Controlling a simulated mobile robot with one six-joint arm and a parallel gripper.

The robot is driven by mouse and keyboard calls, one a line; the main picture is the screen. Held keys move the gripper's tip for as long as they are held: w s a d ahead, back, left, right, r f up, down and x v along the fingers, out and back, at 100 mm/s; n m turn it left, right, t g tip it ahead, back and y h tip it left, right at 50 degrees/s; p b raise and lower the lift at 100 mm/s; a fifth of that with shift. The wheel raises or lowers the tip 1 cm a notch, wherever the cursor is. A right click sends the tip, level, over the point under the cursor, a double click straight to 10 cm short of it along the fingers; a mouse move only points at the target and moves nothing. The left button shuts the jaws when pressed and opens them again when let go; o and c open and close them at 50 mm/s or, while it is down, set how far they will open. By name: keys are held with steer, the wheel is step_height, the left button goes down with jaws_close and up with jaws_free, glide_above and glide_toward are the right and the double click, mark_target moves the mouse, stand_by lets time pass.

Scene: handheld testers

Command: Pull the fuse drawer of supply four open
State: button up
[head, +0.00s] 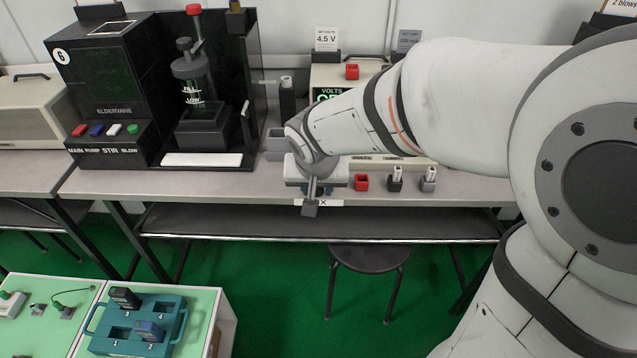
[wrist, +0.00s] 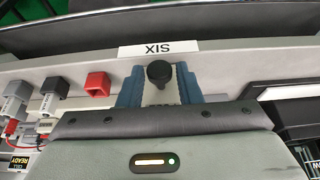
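My gripper (wrist: 158,88) is over the front edge of the bench. In the head view a dark stem with a block end (head: 310,208) hangs below my gripper (head: 313,187). I cannot tell what it is fixed to. A cream supply with a VOLTS display (head: 328,75) stands behind my arm, mostly hidden. No fuse drawer or label "four" is readable.
A white label reading SIX (wrist: 158,50) is on the bench edge, upside down in the wrist view. A black Eldervane unit (head: 105,90) stands left. A stool (head: 370,259) is below.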

steer(key=o, duration=0.3)
steer(key=shift+r, duration=0.1)
steer(key=p+v, duration=0.1)
steer(key=v, duration=0.6)
steer(key=shift+r+p, duration=0.3)
steer(key=shift+p, duration=0.1)
steer(key=shift+s, duration=0.15)
steer(key=s+d+r+g+p, duration=0.2)
steer(key=s+d+r+p, duration=0.9)
steer(key=d+r+p, duration=0.3)
steer(key=shift+s+d+p, duration=0.2)
steer(key=shift+d+p, duration=0.2)
steer(key=shift+p, duration=0.85)
steer(key=shift+r, duration=0.15)
steer(key=shift+c, duration=1.1)
